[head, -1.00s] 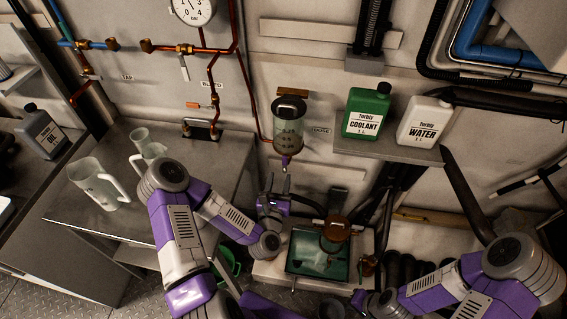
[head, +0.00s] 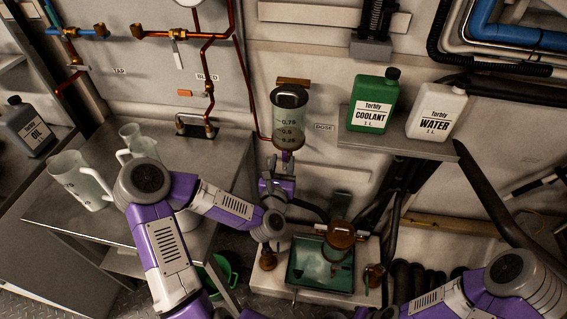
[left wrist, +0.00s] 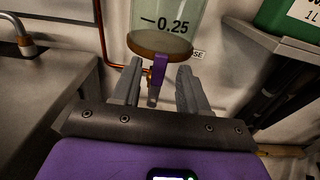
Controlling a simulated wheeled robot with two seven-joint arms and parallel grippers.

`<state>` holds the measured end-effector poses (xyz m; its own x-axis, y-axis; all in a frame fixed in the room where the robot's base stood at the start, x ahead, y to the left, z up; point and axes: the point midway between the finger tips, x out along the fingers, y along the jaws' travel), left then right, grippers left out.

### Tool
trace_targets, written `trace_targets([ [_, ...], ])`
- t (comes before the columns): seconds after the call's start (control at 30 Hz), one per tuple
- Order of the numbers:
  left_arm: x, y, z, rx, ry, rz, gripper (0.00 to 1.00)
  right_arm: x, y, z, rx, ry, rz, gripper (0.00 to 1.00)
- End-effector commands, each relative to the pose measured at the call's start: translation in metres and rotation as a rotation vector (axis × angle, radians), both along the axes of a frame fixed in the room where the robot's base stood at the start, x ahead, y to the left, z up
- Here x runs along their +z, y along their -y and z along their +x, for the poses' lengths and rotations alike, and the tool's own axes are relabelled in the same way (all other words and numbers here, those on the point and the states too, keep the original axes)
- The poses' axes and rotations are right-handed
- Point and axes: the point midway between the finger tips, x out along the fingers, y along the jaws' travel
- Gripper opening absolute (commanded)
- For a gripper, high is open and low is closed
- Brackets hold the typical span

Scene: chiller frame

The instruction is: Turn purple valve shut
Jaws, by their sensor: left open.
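The purple valve (left wrist: 157,76) sits under the clear dosing cylinder (head: 289,122). In the left wrist view its lever hangs nearly straight down from the cylinder's brown base. In the head view only a small part of the valve (head: 286,156) shows above my gripper. My left gripper (head: 277,164) is open just below the cylinder. In the left wrist view its two fingers (left wrist: 157,88) stand apart on either side of the valve lever, with gaps visible; whether the lever is within their depth I cannot tell. My right arm is at lower right, its gripper out of frame.
A green coolant bottle (head: 372,101) and a white water bottle (head: 437,111) stand on a shelf right of the cylinder. Below is a green tray (head: 308,284) with a brown-topped fitting (head: 341,234). Jugs (head: 80,181) stand on the left bench. A copper pipe (head: 245,85) runs left of the cylinder.

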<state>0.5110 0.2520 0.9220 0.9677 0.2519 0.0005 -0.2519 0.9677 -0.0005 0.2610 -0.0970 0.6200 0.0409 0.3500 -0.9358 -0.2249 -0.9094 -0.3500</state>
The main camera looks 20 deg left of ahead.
Motion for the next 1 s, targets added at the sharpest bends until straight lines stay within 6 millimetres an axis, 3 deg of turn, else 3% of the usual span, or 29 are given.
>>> trace_targets([
  [0.2, 0.0, -0.004, 0.015, -0.001, 0.0, 0.0, 0.44, -0.002, 0.0, 0.0, 0.0, 0.0, 0.0, 0.0],
  [0.47, 0.0, -0.004, 0.016, -0.001, -0.001, 0.0, 0.44, -0.002, 0.0, 0.0, 0.0, 0.0, 0.0, 0.0],
  [0.77, 0.0, -0.004, 0.016, -0.001, -0.001, 0.0, 0.01, -0.002, 0.0, 0.0, 0.0, 0.0, 0.0, 0.0],
  [1.0, 0.0, -0.004, 0.016, -0.001, -0.001, 0.0, 0.0, -0.002, 0.0, 0.0, 0.0, 0.0, 0.0, 0.0],
])
